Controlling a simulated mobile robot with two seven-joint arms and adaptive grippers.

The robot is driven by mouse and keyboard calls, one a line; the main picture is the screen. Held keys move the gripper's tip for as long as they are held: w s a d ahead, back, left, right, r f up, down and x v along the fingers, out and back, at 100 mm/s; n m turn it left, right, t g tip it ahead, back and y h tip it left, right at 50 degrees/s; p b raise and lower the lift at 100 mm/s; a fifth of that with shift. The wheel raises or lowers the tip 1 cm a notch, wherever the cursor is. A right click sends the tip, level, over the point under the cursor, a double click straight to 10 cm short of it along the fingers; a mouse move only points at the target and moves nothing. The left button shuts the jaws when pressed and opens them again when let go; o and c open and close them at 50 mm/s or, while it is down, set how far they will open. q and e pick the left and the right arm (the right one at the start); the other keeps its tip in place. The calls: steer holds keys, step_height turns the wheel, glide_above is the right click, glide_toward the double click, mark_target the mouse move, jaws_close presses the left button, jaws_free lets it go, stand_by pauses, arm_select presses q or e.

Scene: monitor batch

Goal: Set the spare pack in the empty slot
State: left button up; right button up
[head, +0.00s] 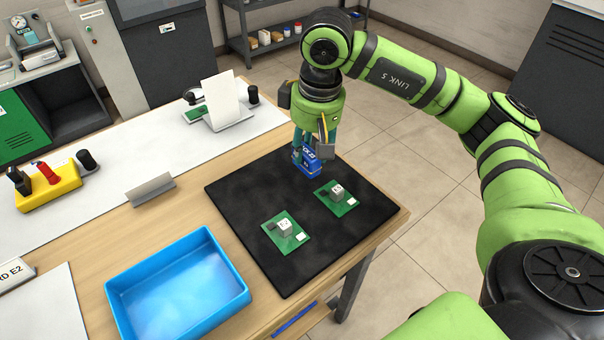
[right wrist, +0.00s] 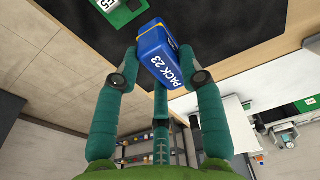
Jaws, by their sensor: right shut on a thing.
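My right gripper (head: 312,146) is shut on a blue pack (head: 309,161) over the far right part of the black mat (head: 240,205). Two green boards lie on the mat, one nearer (head: 288,233) and one farther right (head: 338,199), each with a pale block and a dark part. No empty slot can be made out. My left gripper is not in view.
An open blue tray (head: 243,297) stands at the table's front. A grey metal holder (head: 150,188) is left of the mat. A yellow tool block (head: 50,187) and a white stand with a card (head: 222,103) are farther back. The mat's left part is bare.

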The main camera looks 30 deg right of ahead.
steer(key=shift+s+a+f, duration=0.35)
steer(key=shift+a+f, duration=0.1)
steer(key=shift+a, duration=0.2)
steer(key=shift+s+a+f, duration=0.35)
steer(key=shift+a+f, duration=0.1)
steer(key=shift+a, duration=0.15)
step_height(320, 180, down, 3)
steer(key=shift+f+p, duration=0.15)
steer(key=shift+p, duration=0.35)
steer(key=shift+f, duration=0.35)
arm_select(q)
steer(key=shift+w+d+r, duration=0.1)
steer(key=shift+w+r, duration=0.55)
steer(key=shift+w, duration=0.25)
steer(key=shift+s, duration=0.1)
arm_select(e)
steer(key=shift+f, duration=0.1)
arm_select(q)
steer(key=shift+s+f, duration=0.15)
arm_select(e)
steer(key=o, duration=1.2)
